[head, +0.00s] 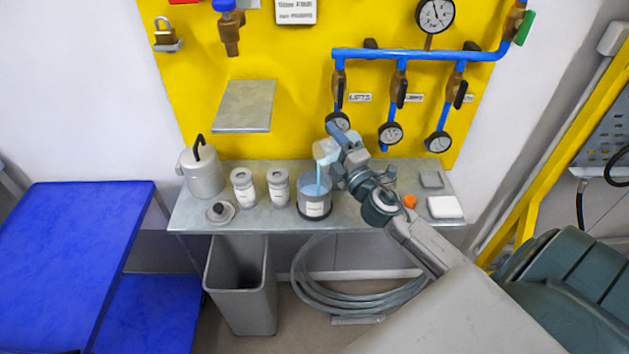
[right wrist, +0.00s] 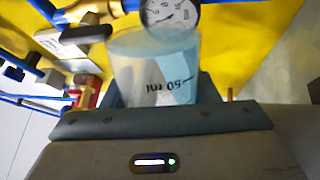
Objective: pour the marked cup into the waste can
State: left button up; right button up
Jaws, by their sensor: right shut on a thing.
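The marked cup (head: 325,151), clear with pale blue liquid, is held tilted above the bench. In the right wrist view the cup (right wrist: 150,70) shows a "50 ml" mark. My right gripper (head: 338,152) is shut on it. A thin blue stream (head: 319,181) runs from its lip down into a round labelled can (head: 315,208) with blue liquid inside and a dark base. I cannot read the label. A tall grey open bin (head: 241,300) stands on the floor below the bench, apart from the stream. My left gripper is out of view.
On the bench (head: 275,222) stand two white lidded jars (head: 244,188), a grey canister (head: 202,170), a round lid (head: 220,212), an orange cap (head: 409,201) and a white block (head: 445,207). Gauges (head: 390,132) and blue pipes (head: 420,54) are close behind the cup.

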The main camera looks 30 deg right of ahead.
jog(key=shift+a+r+n, duration=0.1)
jog(key=shift+r+n, duration=0.05)
jog(key=shift+n, duration=0.35)
